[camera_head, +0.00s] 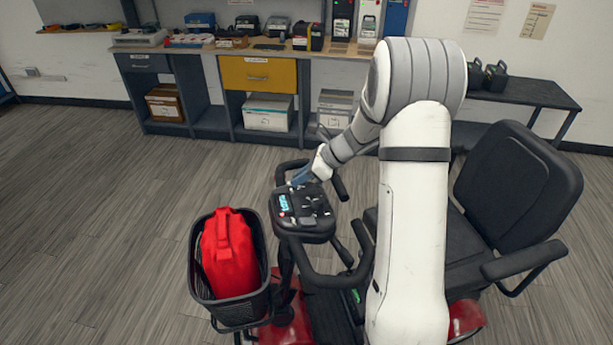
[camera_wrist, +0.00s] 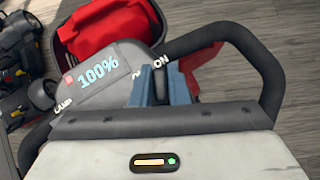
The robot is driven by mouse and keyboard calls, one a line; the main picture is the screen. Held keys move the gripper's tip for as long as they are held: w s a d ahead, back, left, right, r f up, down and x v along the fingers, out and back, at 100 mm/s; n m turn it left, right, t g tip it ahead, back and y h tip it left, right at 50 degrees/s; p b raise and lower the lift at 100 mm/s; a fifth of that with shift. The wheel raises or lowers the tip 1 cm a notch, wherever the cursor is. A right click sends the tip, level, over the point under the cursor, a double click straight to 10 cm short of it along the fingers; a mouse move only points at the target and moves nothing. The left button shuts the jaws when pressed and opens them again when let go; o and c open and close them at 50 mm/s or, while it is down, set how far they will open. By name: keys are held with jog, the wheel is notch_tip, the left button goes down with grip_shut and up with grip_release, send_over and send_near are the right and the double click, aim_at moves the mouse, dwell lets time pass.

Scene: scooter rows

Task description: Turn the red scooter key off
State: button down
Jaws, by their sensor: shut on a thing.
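The red scooter (camera_head: 292,328) stands in the middle of the head view with its black control console (camera_head: 305,228) facing up. In the wrist view the console's display (camera_wrist: 97,72) reads 100%, with an ON label beside the key area. My gripper (camera_head: 302,176) reaches down onto the console. Its blue fingers also show in the wrist view (camera_wrist: 164,84), shut on a dark piece that appears to be the key. The fingers hide most of the key, and I cannot tell its exact angle.
A black front basket (camera_head: 237,311) holds a red bag (camera_head: 228,255). Black handlebars (camera_wrist: 262,62) curve close around my gripper. The scooter's black seat (camera_head: 515,185) is at right. A workbench (camera_head: 205,110) stands behind; the floor at left is clear.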

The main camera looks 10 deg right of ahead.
jog(key=n+g, duration=0.1)
jog(key=n, duration=0.1)
jog(key=n+g+p, duration=0.1)
jog(key=n, duration=0.1)
jog(key=n+g+y, duration=0.1)
jog(key=n, duration=0.1)
jog(key=shift+s+a+g, duration=0.1)
jog(key=shift+a+g, duration=0.2)
jog(key=shift+g, duration=0.1)
jog(key=n+g, duration=0.1)
jog(key=n, duration=0.1)
jog(key=n+g, duration=0.1)
jog(key=n, duration=0.1)
jog(key=n+g+h+p, duration=0.1)
jog(key=shift+s+f+n+g, duration=0.15)
jog(key=shift+s+n+g, duration=0.15)
jog(key=shift+n, duration=0.1)
jog(key=shift+d, duration=0.1)
jog(key=shift+f, duration=0.1)
jog(key=c, duration=1.4)
grip_release()
jog(key=shift+r, duration=0.2)
jog(key=shift+w+d+r, duration=0.1)
jog(key=v, duration=0.7)
jog(key=shift+w+d+r+b, duration=0.1)
jog(key=shift+r+b, duration=0.1)
jog(key=shift+b, duration=0.1)
